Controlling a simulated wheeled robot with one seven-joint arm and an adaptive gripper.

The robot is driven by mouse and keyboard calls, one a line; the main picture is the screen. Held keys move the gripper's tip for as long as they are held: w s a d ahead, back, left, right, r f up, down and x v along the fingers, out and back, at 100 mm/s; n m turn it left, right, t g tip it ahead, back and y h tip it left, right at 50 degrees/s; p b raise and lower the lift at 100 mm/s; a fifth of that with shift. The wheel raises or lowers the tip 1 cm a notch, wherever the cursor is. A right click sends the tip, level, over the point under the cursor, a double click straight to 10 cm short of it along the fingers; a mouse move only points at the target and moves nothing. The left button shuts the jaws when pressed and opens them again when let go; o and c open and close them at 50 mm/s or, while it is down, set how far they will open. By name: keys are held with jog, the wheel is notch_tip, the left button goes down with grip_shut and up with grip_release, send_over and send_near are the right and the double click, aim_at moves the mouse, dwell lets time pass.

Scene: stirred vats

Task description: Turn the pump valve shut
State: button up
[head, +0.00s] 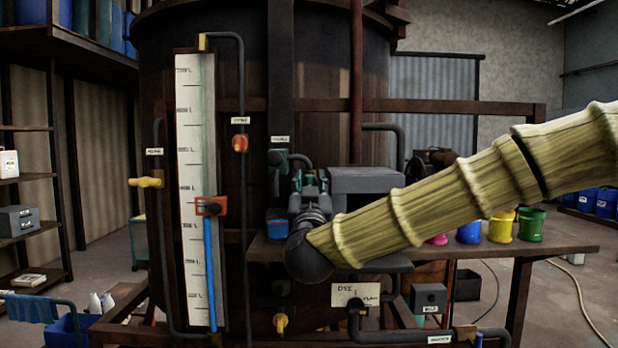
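My yellowish, ribbed arm reaches in from the right to a dark joint low at the centre. My dark grey gripper (310,188) points away from me towards the vat, and its fingertips are hard to make out. Teal parts show at its far end; I cannot tell whether they are a handle it touches. Just left is a dark teal valve fitting (278,160) on a pipe under a small white label (280,139). Other valve handles are yellow (146,182) at left, red-orange (240,144) above, and yellow (281,322) below. The labels are too small to read, so I cannot tell which is the pump valve.
The large dark vat (160,80) carries a white level scale (188,130), a blue column (209,270) and a red marker (211,206). A bench (560,247) with coloured pots (500,228) stands at right. Shelves (30,176) stand at left. Pipes crowd the vat front.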

jog(key=shift+w, duration=0.35)
jog(key=shift+s+a, duration=0.1)
jog(key=shift+c, duration=0.8)
jog(key=c, duration=0.5)
